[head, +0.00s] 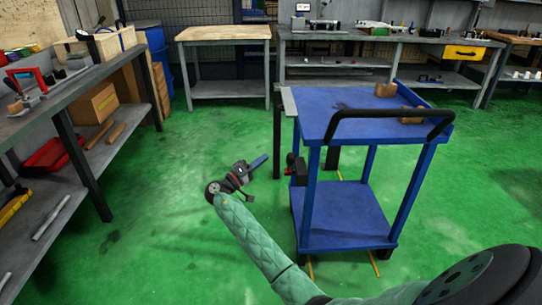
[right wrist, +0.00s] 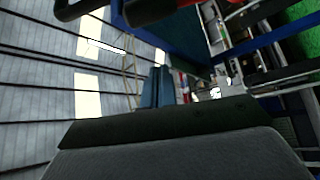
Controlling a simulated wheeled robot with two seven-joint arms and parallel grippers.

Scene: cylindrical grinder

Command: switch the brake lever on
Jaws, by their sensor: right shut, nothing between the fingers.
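My right arm, in a green quilted sleeve, reaches in from the lower right of the head view. Its gripper (head: 258,162) points up and to the right, with fingers closed and nothing seen between them. It is left of the blue cart (head: 345,215), with a gap between them in the picture. A dark box with a red part (head: 297,170) sits at the cart's left side; I cannot tell whether this is the brake lever. No lever is clearly recognizable. In the right wrist view a dark bar-shaped part (right wrist: 165,120) crosses the lower picture. My left gripper is not in view.
The cart has a black handle (head: 390,113) and small brown blocks (head: 386,90) on top. A grey workbench with shelves (head: 85,85) runs along the left. A wooden-topped table (head: 225,33) stands behind. Green floor is open between the left bench and the cart.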

